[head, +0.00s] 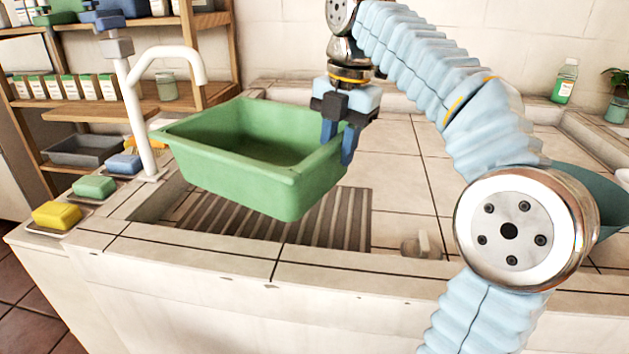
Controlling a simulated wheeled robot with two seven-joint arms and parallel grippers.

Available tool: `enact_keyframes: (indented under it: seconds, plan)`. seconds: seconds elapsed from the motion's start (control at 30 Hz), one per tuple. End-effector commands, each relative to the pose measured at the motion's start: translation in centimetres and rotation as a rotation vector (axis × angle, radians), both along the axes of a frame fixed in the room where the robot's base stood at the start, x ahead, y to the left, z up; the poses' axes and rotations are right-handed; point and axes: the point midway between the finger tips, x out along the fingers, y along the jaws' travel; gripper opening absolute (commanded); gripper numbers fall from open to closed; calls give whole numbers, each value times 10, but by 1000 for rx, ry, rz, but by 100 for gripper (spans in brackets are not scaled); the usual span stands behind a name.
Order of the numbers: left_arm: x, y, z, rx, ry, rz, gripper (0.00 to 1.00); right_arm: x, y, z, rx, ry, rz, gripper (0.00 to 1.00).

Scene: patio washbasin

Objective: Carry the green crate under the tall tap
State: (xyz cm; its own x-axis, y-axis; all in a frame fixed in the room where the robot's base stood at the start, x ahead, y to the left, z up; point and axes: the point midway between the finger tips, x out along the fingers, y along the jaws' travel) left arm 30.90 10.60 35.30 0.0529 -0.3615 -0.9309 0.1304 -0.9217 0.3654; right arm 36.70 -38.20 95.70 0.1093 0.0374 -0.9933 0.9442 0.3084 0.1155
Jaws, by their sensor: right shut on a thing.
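The green crate (235,178) is an empty-looking open tub held above the slatted drain grate in the basin. My right gripper (338,145) points down and is shut on the crate's right rim. The tall tap (146,142) is white, with a curved spout (203,76) at the basin's left end. In the picture the spout end is above the crate's left part; whether it lies directly over the opening is hard to tell. The crate's left corner appears close to the tap's post; I cannot tell if they touch. My left gripper is not in view.
Green soap (94,187), yellow soap (57,214) and blue soap (124,163) lie on the left ledge near a grey tray (80,151). Wooden shelves (110,108) stand behind. A green bottle (564,82) stands at the back right. The tiled counter right of the grate is mostly clear.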

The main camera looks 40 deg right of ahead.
Motion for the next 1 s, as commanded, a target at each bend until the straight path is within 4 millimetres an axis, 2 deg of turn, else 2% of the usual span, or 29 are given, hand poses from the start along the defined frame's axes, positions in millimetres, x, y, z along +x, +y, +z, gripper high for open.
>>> enact_keyframes:
  seconds: [0.03,0.1,0.27,0.43,0.53,0.63,0.83,0.87,1.0]
  plan:
    - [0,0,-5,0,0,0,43,6,1,-12,0,2,-1,0]
    - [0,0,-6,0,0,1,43,14,3,-21,0,1,-2,0]
    - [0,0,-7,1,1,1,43,23,5,-31,-1,-1,-1,0]
    - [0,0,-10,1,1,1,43,40,9,-54,0,2,-1,0]
    - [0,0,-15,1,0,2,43,38,8,-72,-1,1,-4,0]
    - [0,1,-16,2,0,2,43,38,9,-79,-1,-1,-2,0]
    - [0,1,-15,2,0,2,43,38,9,-80,0,-1,0,0]
    - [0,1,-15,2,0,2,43,38,9,-80,1,1,0,31]
    - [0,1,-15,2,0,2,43,38,9,-80,0,0,-1,53]
